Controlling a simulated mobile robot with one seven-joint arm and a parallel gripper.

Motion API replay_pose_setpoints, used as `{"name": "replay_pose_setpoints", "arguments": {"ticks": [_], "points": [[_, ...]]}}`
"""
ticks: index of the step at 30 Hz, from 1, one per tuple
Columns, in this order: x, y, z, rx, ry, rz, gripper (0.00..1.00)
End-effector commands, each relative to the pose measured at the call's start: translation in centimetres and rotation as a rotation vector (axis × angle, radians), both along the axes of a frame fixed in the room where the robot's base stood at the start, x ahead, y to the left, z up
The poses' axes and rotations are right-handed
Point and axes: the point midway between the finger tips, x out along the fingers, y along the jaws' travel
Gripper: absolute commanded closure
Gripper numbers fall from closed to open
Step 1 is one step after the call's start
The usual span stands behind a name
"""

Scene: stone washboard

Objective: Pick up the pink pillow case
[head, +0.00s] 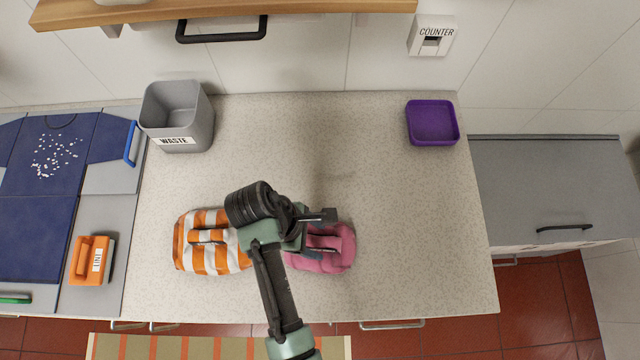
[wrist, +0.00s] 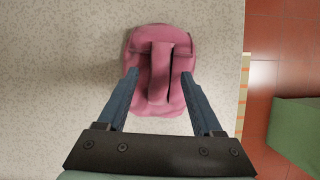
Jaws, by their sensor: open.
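The pink pillow case (head: 335,258) lies on the speckled counter, partly covered by my arm in the head view. In the wrist view the pink pillow case (wrist: 145,45) shows a raised strap-like fold along its middle. My gripper (wrist: 159,72) is open, with one blue-grey finger on each side of the lower part of the pillow case. In the head view my gripper (head: 322,217) is over the pillow case. I cannot tell whether the fingers touch it or how high above the counter they are.
An orange and white striped bundle (head: 203,258) lies left of the pillow case. A grey waste bin (head: 190,112) and a purple tray (head: 433,140) stand at the back of the counter (head: 400,210). An orange lint box (head: 88,258) is at the left. A wooden shelf overhangs the back.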

Motion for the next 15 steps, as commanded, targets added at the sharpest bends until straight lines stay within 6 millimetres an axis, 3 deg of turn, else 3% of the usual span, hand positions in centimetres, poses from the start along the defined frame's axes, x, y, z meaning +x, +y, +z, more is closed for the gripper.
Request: {"name": "replay_pose_setpoints", "arguments": {"ticks": [6, 13, 15], "points": [[-0.1, -0.9, -2.2, 0.000, 0.001, 0.000, 0.32], [0.0, -0.9, -2.4, 0.001, -0.001, 0.000, 0.32], [0.0, -0.9, -2.4, 0.001, -0.001, 0.000, 0.42]]}}
